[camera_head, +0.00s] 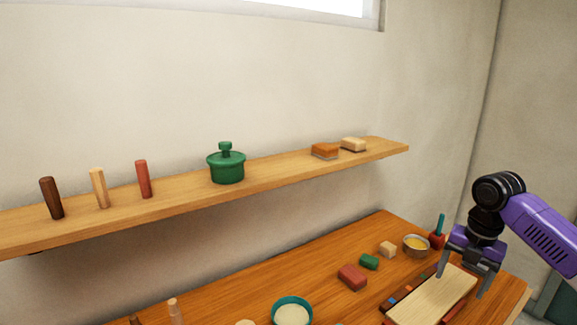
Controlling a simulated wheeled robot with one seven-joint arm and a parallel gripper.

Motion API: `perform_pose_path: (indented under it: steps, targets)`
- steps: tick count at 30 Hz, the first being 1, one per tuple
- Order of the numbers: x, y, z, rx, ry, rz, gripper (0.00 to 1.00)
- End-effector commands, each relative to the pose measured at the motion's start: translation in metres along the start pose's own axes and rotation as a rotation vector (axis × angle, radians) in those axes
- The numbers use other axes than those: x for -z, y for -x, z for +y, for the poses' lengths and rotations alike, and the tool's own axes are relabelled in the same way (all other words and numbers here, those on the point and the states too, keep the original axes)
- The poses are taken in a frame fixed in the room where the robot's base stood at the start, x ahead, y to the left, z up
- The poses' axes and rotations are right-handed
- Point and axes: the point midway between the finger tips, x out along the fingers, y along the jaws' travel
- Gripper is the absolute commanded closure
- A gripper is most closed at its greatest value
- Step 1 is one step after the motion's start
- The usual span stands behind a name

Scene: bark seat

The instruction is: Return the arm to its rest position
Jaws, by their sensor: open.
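My gripper (464,283) is at the right of the view, at the end of my purple and black arm. It points down over the right end of the wooden table (250,295). Its two grey fingers are apart, one on each side of a pale wooden board (433,298). No object shows held between the fingers. I cannot tell whether the fingertips touch the board or the table.
A wall shelf (290,173) holds a green lidded pot (226,168), several upright pegs and two blocks. Near my gripper stand a small bowl (416,245), a red item with a teal handle (437,237), a tan block (388,249), a green block (369,262) and a red block (352,277).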

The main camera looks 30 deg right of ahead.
Motion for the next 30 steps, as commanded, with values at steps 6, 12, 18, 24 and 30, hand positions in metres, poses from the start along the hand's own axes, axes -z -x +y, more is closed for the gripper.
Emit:
perform_pose_path:
  steps: [6,12,18,24,30]
  targets:
    - [-0.021,0.011,0.031,-0.125,-0.16,-0.105,0.24]
    - [-0.036,0.029,0.075,-0.348,-0.349,-0.184,0.24]
    - [-0.021,0.05,0.151,-0.69,-0.563,-0.149,0.24]
    - [0.027,0.078,0.225,-1.068,-0.794,0.037,0.24]
    - [0.084,0.105,0.262,-1.378,-1.027,0.314,0.24]
